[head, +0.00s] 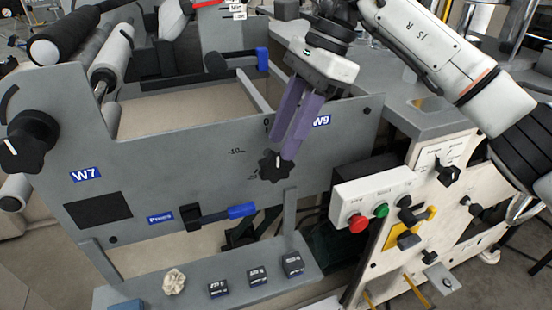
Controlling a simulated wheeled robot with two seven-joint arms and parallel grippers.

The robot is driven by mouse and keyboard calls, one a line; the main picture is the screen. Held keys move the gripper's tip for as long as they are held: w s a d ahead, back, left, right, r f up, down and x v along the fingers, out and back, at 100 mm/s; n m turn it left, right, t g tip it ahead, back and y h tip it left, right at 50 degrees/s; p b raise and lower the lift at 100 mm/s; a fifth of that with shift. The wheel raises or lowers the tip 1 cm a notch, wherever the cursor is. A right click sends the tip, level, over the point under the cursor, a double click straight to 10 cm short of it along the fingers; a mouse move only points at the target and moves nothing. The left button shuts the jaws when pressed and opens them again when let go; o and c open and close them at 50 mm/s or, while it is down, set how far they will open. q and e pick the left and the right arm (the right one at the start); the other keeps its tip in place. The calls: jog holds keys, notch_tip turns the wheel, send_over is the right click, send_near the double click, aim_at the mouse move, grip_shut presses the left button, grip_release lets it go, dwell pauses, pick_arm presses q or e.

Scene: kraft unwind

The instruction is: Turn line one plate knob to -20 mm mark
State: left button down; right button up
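A black lobed knob (274,168) sits on the grey side plate (190,150), left of and below the blue W9 label (321,120). Scale marks stand beside it: a 0 above and a -10 to its upper left. My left gripper is out of view.
Another black knob (28,140) is at the far left. A switch box with a red button (357,223) and a green button (381,210) stands to the right. A blue-handled lever (241,211) is below the knob. A shelf (185,298) with small dark blocks lies in front.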

aim_at(277, 153)
jog(key=x, duration=0.5)
grip_shut()
